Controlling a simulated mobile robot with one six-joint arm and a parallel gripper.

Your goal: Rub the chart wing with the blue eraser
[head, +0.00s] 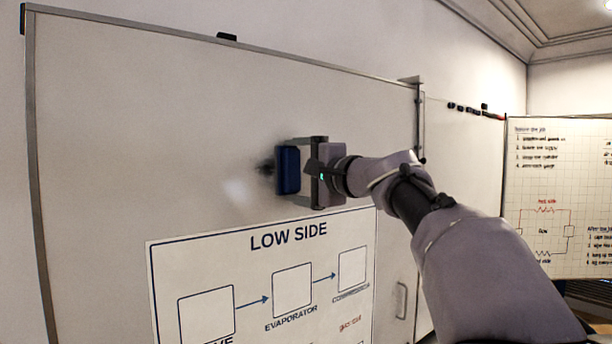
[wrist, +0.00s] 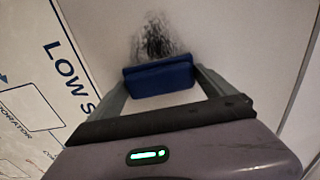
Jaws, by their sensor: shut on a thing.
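The blue eraser (head: 288,170) is held in my gripper (head: 304,169), close to the white board panel. The wrist view shows the eraser (wrist: 160,78) between the two fingers of my gripper (wrist: 160,82), which is shut on it. I cannot tell whether the eraser touches the board. The chart wing (head: 120,130) is a large white panel with a grey frame. A dark smudge (head: 267,167) shows just left of the eraser. In the wrist view the black smudge (wrist: 156,40) lies just beyond the eraser.
A "LOW SIDE" chart (head: 262,275) with boxes and arrows is on the panel below the eraser. A second board (head: 560,200) with writing stands at the right. A handle (head: 401,300) is near the panel's lower right. The panel's upper left is clear.

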